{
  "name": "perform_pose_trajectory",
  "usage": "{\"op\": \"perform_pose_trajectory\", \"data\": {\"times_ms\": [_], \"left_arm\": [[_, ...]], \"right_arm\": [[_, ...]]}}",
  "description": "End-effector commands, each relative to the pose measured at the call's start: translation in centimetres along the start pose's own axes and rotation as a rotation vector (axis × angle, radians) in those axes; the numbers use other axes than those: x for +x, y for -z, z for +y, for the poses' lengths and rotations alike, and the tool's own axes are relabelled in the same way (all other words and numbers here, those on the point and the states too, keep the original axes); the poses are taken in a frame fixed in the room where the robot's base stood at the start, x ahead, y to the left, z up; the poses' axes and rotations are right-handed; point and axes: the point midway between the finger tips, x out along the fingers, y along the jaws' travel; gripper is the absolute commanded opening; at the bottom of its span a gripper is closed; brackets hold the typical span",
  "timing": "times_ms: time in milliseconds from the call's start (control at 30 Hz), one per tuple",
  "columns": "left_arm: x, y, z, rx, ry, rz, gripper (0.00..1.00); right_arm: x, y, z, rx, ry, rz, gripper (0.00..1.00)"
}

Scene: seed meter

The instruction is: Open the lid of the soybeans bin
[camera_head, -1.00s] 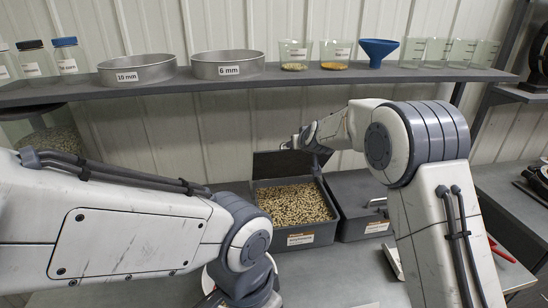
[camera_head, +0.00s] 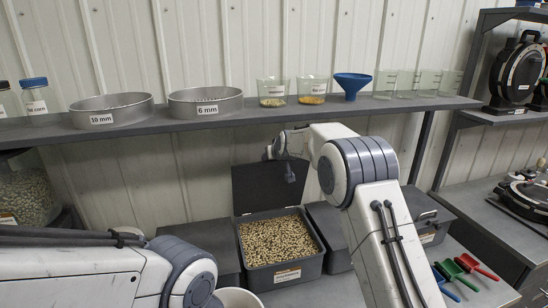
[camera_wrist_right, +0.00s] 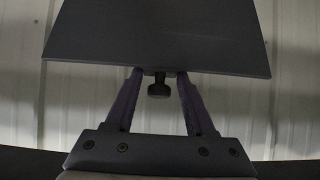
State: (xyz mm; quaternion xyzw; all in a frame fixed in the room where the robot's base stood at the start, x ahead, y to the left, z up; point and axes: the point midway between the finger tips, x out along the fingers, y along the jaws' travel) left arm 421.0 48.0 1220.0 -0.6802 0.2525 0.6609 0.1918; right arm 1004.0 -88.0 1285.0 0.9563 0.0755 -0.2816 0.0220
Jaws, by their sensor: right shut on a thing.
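An open dark grey bin (camera_head: 304,270) full of tan beans (camera_head: 278,240) stands below the shelf in the head view. Its front label is too small to read surely. Its dark lid (camera_head: 262,190) stands raised behind the beans. My right gripper (camera_head: 268,153) is at the lid's top edge, small and partly hidden by its own wrist. In the right wrist view, the right gripper (camera_wrist_right: 159,76) is shut on the lid (camera_wrist_right: 155,38) at its edge, with a small dark knob between the fingers. My left gripper is out of view; only its arm shows at lower left.
Closed grey bins stand left (camera_head: 198,240) and right (camera_head: 425,218) of the open one. The shelf (camera_head: 240,122) above carries sieves, beakers and a blue funnel (camera_head: 352,84). Colored scoops (camera_head: 466,264) lie at right. A white bowl (camera_head: 238,299) is at the bottom.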

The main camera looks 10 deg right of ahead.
Motion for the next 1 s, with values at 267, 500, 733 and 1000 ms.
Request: {"op": "perform_pose_trajectory", "data": {"times_ms": [267, 500, 733, 1000], "left_arm": [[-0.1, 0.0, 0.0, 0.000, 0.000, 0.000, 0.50], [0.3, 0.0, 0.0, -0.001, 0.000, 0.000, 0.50], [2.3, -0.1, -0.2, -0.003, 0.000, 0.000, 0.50], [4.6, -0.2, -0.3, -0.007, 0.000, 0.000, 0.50]], "right_arm": [[-0.4, 1.1, 0.2, 0.000, -0.004, 0.026, 0.63], [-0.5, 0.8, 0.1, 0.000, -0.003, 0.020, 0.63], [-3.3, 0.5, 0.2, 0.001, -0.004, 0.022, 0.63], [-8.2, 0.5, 0.3, 0.002, -0.005, 0.025, 0.63]]}}
